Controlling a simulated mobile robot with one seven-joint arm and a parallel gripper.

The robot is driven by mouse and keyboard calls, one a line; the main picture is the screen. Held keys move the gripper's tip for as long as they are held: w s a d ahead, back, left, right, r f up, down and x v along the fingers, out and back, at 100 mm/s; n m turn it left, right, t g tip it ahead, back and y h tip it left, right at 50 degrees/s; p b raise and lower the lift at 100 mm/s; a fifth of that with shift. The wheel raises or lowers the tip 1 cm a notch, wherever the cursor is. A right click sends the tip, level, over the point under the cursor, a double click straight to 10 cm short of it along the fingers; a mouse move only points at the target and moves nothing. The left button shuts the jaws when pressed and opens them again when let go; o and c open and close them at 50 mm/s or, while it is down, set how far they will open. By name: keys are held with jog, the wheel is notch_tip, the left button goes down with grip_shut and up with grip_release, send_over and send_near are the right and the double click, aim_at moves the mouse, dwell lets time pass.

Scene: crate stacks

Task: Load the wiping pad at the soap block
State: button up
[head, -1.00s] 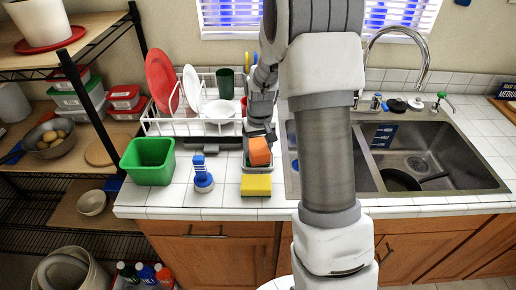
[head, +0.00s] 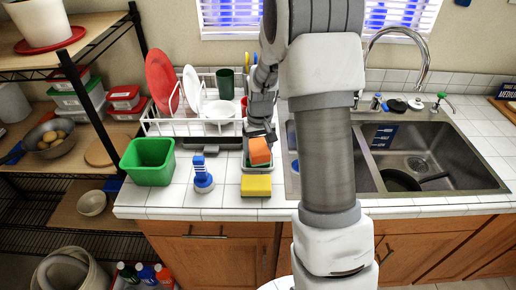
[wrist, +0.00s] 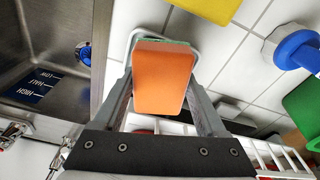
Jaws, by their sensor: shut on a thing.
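An orange pad with a thin green layer (head: 260,150), which looks like the wiping pad, is held tilted between the fingers of my gripper (head: 261,134). It also shows in the wrist view (wrist: 163,82), with a finger on each side. A small pale dish (head: 247,169) lies right under the pad, and its rim shows behind the pad in the wrist view (wrist: 131,40). I cannot make out the soap block; the pad hides most of the dish. Whether the pad touches anything in the dish I cannot tell.
A yellow sponge (head: 256,186) lies just in front of the dish. A blue-handled brush (head: 202,176) and a green tub (head: 148,163) stand to the left. A white dish rack (head: 190,127) is behind, and the sink (head: 425,160) is to the right.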

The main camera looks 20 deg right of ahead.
aim_at(257, 145)
jog(key=shift+r+p, duration=2.1)
jog(key=shift+r, duration=1.35)
